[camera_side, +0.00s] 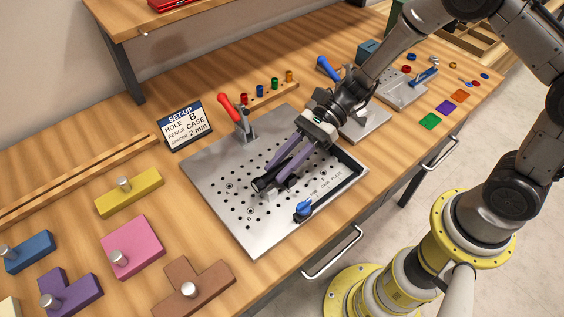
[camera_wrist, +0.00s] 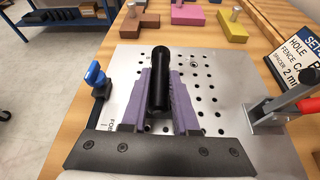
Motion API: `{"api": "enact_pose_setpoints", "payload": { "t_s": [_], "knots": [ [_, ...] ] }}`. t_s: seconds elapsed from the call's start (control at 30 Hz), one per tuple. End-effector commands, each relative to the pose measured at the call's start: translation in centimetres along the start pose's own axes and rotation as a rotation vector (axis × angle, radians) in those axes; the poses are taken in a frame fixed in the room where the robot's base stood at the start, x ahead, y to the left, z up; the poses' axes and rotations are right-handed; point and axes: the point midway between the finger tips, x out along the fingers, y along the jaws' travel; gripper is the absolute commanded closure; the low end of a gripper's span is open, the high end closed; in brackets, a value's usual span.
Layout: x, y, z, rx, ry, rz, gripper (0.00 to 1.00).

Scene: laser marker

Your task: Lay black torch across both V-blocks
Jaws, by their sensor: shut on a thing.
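The black torch (camera_side: 260,184) is a dark cylinder low over the perforated metal plate (camera_side: 215,185). It also shows in the wrist view (camera_wrist: 160,82), lengthwise between two purple fingers. My gripper (camera_side: 272,178) is shut on the torch, with a finger along each side. A small grey block (camera_side: 268,196), which looks like a V-block, shows just under the torch in the side view. The second V-block cannot be made out clearly; the fingers and torch cover that spot. I cannot tell whether the torch touches the blocks.
A red-handled toggle clamp (camera_side: 241,120) stands at the plate's back edge, near the set-up sign (camera_side: 186,126). A blue knob (camera_side: 303,208) stands at the front edge, beside a black fence (camera_side: 345,180). Coloured blocks with knobs, including a pink one (camera_side: 135,245), lie left of the plate.

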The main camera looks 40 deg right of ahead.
Motion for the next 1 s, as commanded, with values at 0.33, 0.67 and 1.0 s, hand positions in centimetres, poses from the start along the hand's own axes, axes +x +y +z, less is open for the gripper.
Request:
{"api": "enact_pose_setpoints", "payload": {
  "t_s": [0.33, 0.67, 1.0],
  "knots": [
    [0.3, -0.1, -0.7, 0.001, 0.0, 0.0, 0.59],
    [0.3, -0.1, -0.7, 0.0, 0.0, 0.0, 0.42],
    [-2.6, -0.1, 0.2, 0.001, 0.0, -0.006, 0.42]
  ]
}}
